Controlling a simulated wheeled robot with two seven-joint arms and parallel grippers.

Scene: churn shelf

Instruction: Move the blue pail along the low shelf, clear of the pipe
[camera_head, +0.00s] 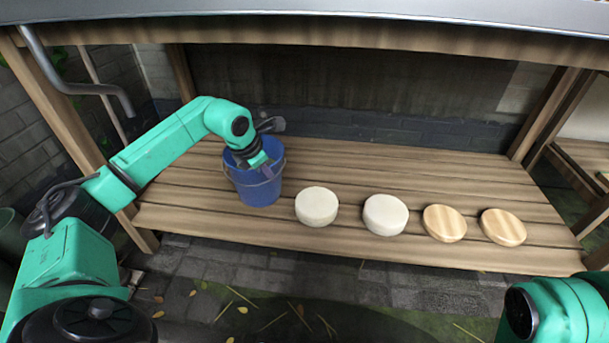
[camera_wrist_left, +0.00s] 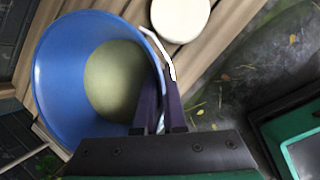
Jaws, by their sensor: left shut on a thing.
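The blue pail (camera_head: 258,193) stands upright on the slatted wooden low shelf (camera_head: 400,170), left of its middle. In the left wrist view I look down into the pail (camera_wrist_left: 60,75), which has a pale greenish round bottom or content. Its thin white handle lies along the right side of the rim. My left gripper (camera_head: 265,170) is shut on the pail's rim, one finger inside and one outside. The grey bent pipe (camera_head: 85,88) hangs at the upper left, apart from the pail and to its left. My right gripper is out of view.
Two white round cheeses or discs (camera_head: 317,206) (camera_head: 386,214) and two wooden discs (camera_head: 444,223) (camera_head: 503,227) stand in a row along the front, right of the pail. The shelf behind them is clear. Wooden posts and an upper board frame the shelf.

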